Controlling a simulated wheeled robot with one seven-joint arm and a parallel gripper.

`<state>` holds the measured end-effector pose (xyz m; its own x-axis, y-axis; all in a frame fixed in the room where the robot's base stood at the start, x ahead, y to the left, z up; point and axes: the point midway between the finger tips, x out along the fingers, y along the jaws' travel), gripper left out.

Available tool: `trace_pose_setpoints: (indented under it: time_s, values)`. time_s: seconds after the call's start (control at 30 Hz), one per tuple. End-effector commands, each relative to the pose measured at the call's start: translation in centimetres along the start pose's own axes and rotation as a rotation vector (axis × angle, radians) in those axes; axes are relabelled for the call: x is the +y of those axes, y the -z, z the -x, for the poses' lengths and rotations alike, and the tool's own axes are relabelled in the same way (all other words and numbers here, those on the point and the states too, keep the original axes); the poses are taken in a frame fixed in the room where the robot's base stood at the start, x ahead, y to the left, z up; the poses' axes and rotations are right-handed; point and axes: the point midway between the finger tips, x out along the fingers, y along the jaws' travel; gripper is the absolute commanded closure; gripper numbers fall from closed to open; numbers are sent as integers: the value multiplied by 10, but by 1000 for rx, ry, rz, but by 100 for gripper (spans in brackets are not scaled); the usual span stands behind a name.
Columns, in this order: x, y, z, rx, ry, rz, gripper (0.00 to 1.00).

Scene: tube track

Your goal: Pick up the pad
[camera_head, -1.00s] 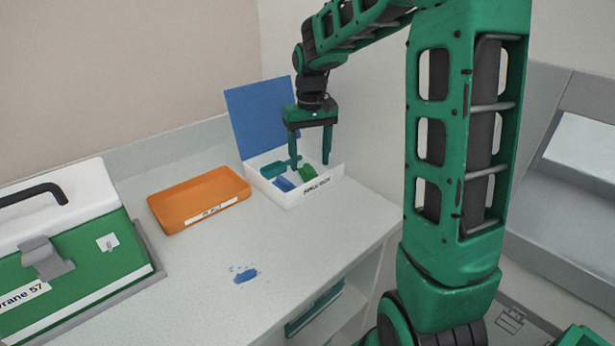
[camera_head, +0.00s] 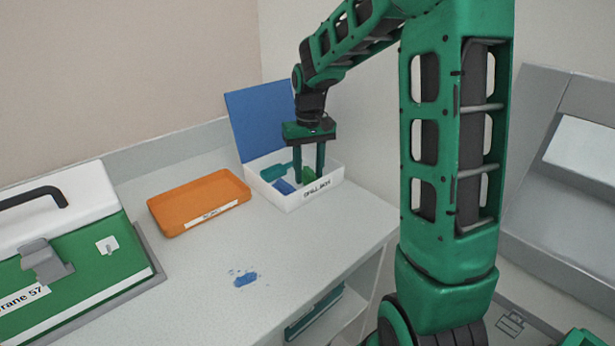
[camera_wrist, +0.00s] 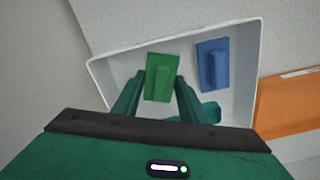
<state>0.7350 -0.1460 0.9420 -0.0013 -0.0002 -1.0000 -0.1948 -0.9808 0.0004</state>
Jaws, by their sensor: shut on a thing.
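The green pad (camera_wrist: 158,76), a flat plate with a raised grip along its middle, lies in the white spill box (camera_head: 292,203). It also shows in the head view (camera_head: 308,175), partly hidden by my fingers. My gripper (camera_head: 309,177) points down into the box and is shut on the green pad, one finger on each side of its grip in the wrist view. I cannot tell whether the pad is clear of the box floor. A blue pad (camera_wrist: 212,64) lies beside it in the box. A teal item (camera_wrist: 209,112) is partly hidden behind a finger.
The box's blue lid (camera_head: 262,120) stands open at the back. An orange tray (camera_head: 199,199) is left of the box. A green case with a white lid (camera_head: 70,255) stands at far left. A blue spill (camera_head: 246,279) marks the otherwise clear front counter.

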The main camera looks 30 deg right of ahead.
Motion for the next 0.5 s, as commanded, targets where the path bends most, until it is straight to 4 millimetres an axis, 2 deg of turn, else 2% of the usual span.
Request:
trace_pose_setpoints:
  time_s: [0.27, 0.47, 0.5]
  values:
    - [0, 1, 14, 2, 0, 0, 87]
    - [0, 1, 43, 4, 0, 0, 87]
    - [-8, -3, 46, 3, 0, 4, 87]
